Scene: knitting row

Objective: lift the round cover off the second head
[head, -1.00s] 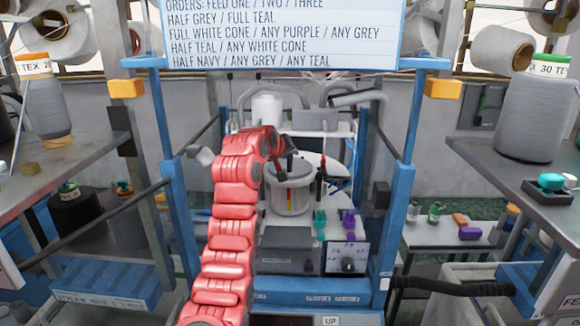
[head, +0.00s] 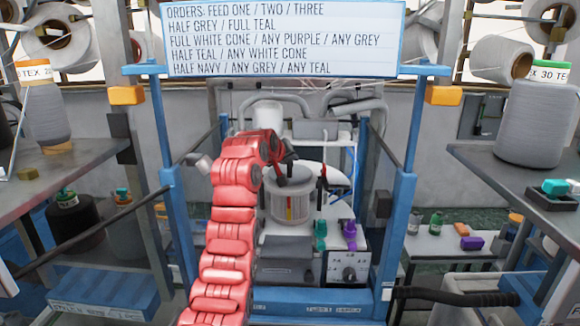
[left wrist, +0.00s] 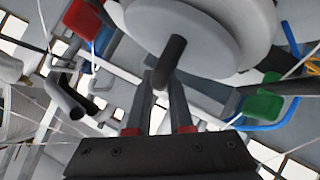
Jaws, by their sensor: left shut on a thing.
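My left arm rises through the middle of the head view, and its gripper (head: 285,168) is over a pale ribbed drum (head: 288,208) with a round grey cover (head: 298,182) at its top. In the left wrist view, the two fingers (left wrist: 163,100) are shut on the dark bent handle (left wrist: 172,55) of the round cover (left wrist: 205,25). A wider white disc shows behind the cover there. I cannot tell whether there is a gap between the cover and the drum. My right gripper is not in view.
Blue posts (head: 398,215) stand on both sides. A teal piece (head: 320,234) and a purple piece (head: 349,232) stand right of the drum, above a control box (head: 348,268). Shelves with yarn cones (head: 537,120) flank the frame. An orders sign (head: 283,38) hangs above.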

